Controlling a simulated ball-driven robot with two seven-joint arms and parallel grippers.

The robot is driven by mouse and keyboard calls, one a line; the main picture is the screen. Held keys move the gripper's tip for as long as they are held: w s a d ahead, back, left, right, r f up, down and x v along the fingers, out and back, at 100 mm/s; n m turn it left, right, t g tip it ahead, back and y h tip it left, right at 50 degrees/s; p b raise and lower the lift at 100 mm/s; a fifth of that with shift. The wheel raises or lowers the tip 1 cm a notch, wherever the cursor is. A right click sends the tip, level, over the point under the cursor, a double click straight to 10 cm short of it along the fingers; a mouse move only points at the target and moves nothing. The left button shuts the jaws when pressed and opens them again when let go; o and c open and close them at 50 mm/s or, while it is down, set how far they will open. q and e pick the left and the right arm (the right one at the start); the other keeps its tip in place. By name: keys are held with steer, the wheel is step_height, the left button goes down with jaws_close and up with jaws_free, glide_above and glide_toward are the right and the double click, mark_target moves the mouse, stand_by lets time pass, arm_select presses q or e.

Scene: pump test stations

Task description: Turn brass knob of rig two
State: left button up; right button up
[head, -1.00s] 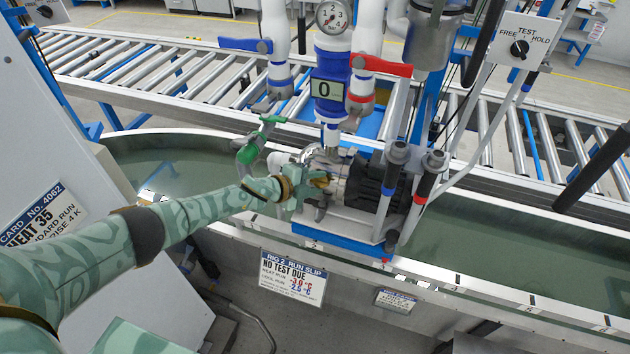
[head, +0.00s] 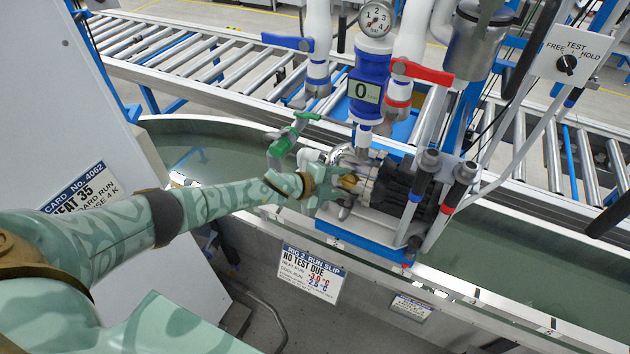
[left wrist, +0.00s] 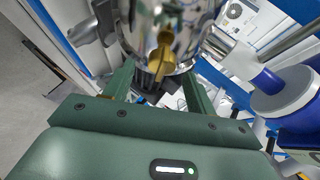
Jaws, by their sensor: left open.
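The brass knob (head: 348,181) sits on the front of the pump (head: 366,178) of rig two. In the left wrist view the brass knob (left wrist: 161,60) is on a shiny metal housing, just ahead of the gripper. My left gripper (head: 335,184) is at the pump's front end, close to the knob. Its two green fingers stand apart in the left wrist view (left wrist: 160,88), with the knob's lower end between or just beyond their tips. I cannot tell whether they touch it. My right gripper is in no view.
A green-handled valve (head: 290,140) stands close beside my left wrist. Blue (head: 288,42) and red (head: 425,71) levers flank the meter reading 0 (head: 363,91). The run slip (head: 311,274) reads "NO TEST DUE". A switch box (head: 567,64) is at upper right. A roller conveyor (head: 160,52) runs behind.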

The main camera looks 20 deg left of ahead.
arm_select(q)
steer(key=p+v, duration=0.3)
steer(key=v, duration=1.1)
steer(key=shift+s+r, duration=0.2)
steer(key=shift+r, duration=0.05)
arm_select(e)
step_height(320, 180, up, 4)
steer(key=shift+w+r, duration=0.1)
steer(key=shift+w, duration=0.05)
